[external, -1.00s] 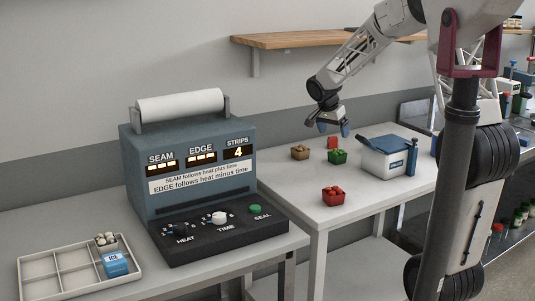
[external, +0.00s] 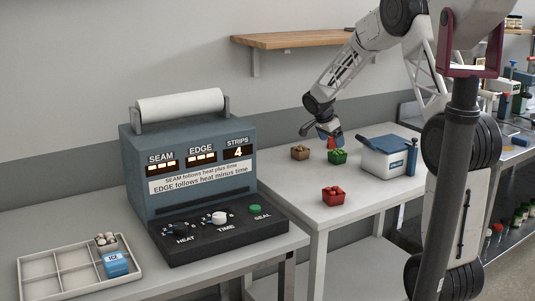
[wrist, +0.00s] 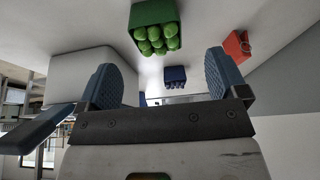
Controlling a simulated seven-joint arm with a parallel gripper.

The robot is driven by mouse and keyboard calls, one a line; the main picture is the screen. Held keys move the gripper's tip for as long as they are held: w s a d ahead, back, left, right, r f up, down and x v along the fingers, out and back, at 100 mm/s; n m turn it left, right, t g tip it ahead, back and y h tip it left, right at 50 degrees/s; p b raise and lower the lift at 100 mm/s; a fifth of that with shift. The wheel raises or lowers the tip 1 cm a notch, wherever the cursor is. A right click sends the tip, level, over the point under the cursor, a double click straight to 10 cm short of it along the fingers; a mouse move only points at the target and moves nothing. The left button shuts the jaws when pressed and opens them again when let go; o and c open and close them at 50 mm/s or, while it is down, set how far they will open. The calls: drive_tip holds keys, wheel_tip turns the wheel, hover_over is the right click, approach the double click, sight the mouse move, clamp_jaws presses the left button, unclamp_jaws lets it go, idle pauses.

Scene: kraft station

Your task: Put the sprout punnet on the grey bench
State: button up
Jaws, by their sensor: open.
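The sprout punnet, a small green box of round green sprouts (external: 338,157), stands on the pale bench (external: 378,193) in the external view. In the wrist view the punnet (wrist: 155,14) is at the top, beyond my fingertips and apart from them. My gripper (external: 318,134) hangs above and slightly left of the punnet in the external view. In the wrist view my gripper (wrist: 162,75) has its two blue fingers spread with nothing between them.
A brown punnet (external: 300,152), a red punnet (external: 333,197) and a white box with blue lid (external: 385,160) stand around the sprout punnet. A blue punnet (wrist: 175,75) shows in the wrist view. The left bench holds a sealing machine (external: 190,185) and a divided tray (external: 60,291).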

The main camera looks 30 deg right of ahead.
sight(337, 151)
drive_tip(key=shift+x, duration=1.2)
drive_tip(key=shift+s+x, duration=0.2)
drive_tip(key=shift+x, duration=2.45)
drive_tip(key=shift+d, duration=0.1)
drive_tip(key=shift+r, duration=0.1)
drive_tip(key=c, duration=1.1)
drive_tip(key=shift+r, duration=0.15)
wheel_tip(337, 151, up, 18)
drive_tip(key=shift+f, duration=0.15)
drive_tip(key=shift+w, duration=0.1)
